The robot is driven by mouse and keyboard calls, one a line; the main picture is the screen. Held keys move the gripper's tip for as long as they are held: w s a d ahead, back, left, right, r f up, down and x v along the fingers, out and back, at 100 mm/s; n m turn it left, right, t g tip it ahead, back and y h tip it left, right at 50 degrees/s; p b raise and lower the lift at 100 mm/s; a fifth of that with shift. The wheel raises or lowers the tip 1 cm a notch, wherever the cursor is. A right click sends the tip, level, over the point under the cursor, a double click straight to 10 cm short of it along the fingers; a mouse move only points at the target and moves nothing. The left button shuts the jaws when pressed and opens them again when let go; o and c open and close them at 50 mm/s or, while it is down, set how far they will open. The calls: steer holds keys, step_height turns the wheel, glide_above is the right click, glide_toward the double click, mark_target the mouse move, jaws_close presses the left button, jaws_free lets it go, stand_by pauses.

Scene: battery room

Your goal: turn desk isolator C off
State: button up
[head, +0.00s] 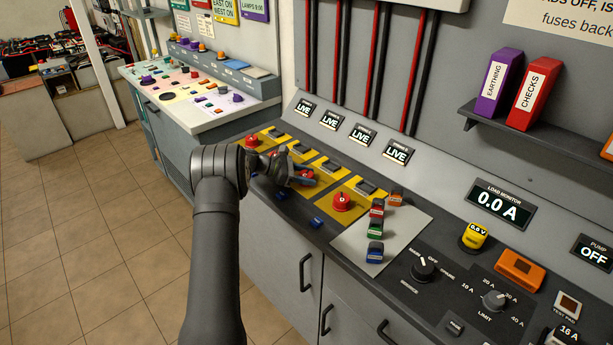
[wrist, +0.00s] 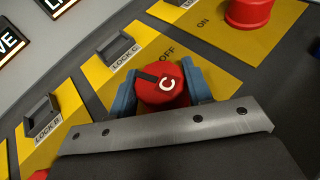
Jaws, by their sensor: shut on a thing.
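Desk isolator C is a red round knob (wrist: 163,86) with a white letter C on a yellow plate. My gripper (wrist: 160,98) is shut on it, one blue-grey finger on each side. In the head view, the red knob (head: 306,178) shows partly behind my gripper (head: 292,172). A dark mark on the knob top points to the left in the wrist view, toward the lock C side. The word OFF (wrist: 167,54) is printed above right of the knob. Its ON word is not visible. The LIVE display (head: 362,134) in the row behind is lit.
Neighbouring red knobs stand close on both sides: D (head: 342,202) and another (head: 252,141) further left. Lock slots (wrist: 117,48) lie behind the knobs. Coloured padlocks (head: 376,228) stand on a grey mat (head: 401,248) to the right. A blue item (head: 317,222) lies near the desk's front.

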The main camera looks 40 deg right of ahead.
mark_target(301, 173)
steer(key=shift+m+g+y, duration=1.4)
steer(key=shift+m+g, duration=0.1)
steer(key=shift+m, duration=0.2)
steer(key=shift+m+g+y, duration=0.3)
steer(key=shift+m+y, duration=0.1)
steer(key=o, duration=1)
steer(key=shift+w+a, duration=0.1)
steer(key=shift+v, duration=3.6)
